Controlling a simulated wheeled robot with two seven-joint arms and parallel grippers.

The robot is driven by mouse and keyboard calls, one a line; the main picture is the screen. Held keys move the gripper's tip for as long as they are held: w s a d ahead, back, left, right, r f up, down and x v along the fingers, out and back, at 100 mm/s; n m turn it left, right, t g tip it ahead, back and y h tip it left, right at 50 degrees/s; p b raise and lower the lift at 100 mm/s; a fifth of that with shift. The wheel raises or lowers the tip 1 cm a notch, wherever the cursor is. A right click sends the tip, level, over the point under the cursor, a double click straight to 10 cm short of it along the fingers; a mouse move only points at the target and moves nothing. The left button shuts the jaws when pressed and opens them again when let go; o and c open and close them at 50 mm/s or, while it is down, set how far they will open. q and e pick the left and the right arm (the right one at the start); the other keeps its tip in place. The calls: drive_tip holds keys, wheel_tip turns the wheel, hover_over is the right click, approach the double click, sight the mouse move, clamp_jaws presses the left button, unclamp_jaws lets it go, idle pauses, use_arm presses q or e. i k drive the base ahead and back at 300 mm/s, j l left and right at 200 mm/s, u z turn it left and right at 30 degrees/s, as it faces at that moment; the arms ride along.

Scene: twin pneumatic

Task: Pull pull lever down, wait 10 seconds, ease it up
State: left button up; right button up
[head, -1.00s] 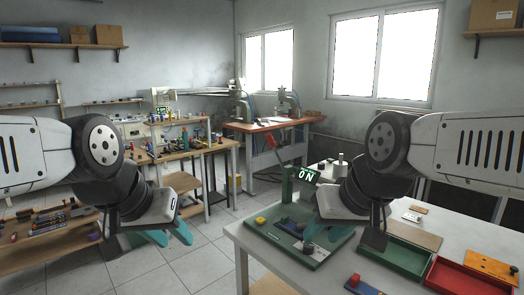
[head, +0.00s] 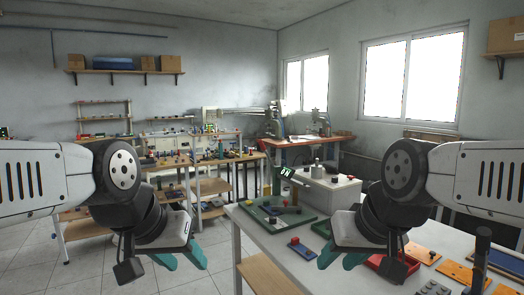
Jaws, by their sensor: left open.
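My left gripper (head: 182,259) hangs open and empty over the floor, left of the white table. My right gripper (head: 340,260) is open over the front part of the table, with nothing seen between its teal fingers. A green base board (head: 247,205) lies on the table between the two grippers, farther away than both, with small coloured parts on it. A small lit display (head: 287,172) stands at its back; its text is too small to read. The pull lever cannot be clearly made out at this distance. Neither gripper touches the board.
A blue block with a red knob (head: 300,247) lies in front of the board. A red tray (head: 392,268) and orange plates (head: 422,252) lie near my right gripper. A grey box (head: 338,190) stands behind the board. Wooden workbenches (head: 205,161) stand farther back.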

sight(262, 145)
drive_tip(key=k+l+z, duration=0.1)
drive_tip(key=z, duration=0.25)
drive_tip(key=i+j+z, duration=0.5)
drive_tip(key=j+z, duration=0.2)
